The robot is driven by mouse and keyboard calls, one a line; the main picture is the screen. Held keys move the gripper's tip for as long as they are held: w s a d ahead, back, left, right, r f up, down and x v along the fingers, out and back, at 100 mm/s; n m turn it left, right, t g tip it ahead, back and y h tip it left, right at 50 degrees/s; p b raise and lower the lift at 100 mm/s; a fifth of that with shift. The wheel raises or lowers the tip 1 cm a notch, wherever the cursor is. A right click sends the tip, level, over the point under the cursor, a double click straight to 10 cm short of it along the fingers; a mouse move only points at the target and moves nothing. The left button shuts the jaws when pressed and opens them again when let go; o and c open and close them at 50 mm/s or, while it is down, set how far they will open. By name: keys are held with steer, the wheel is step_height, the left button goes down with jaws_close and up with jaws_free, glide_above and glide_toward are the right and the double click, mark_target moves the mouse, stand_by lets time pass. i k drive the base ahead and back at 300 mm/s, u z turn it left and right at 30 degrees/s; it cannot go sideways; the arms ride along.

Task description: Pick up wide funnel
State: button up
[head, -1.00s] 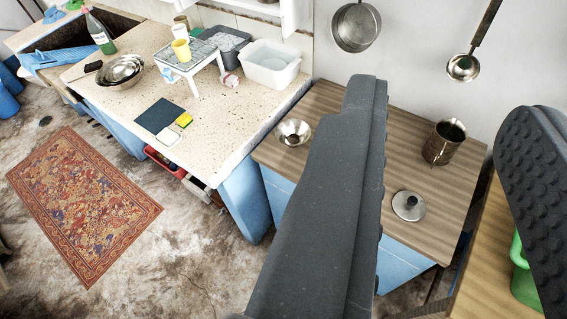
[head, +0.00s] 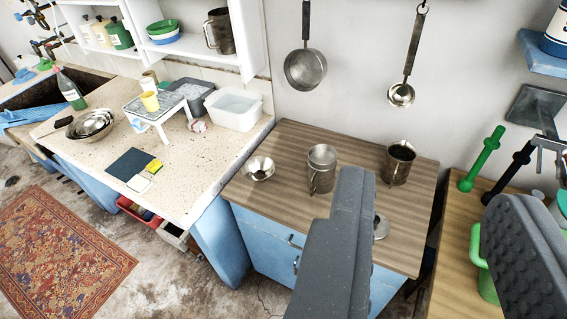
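The wide funnel (head: 259,168) is a small shiny metal cone with its wide mouth facing up. It sits at the left end of the brown wooden counter (head: 290,148), near the stone worktop. My gripper (head: 432,192) is open, its two dark fingers set wide apart with nothing held between them. The funnel is to the left of both fingers and apart from them. The left finger hides part of the counter and part of a round metal lid (head: 381,228).
A metal jug (head: 321,168) stands right of the funnel, and a darker metal pitcher (head: 397,163) stands farther right. A pan (head: 305,70) and a ladle (head: 401,94) hang on the wall above. A white tub (head: 234,107) stands on the stone worktop behind the funnel.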

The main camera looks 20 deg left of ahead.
mark_target(255, 165)
steer(key=z, duration=0.05)
steer(key=i, duration=1.55)
steer(key=u, duration=0.8)
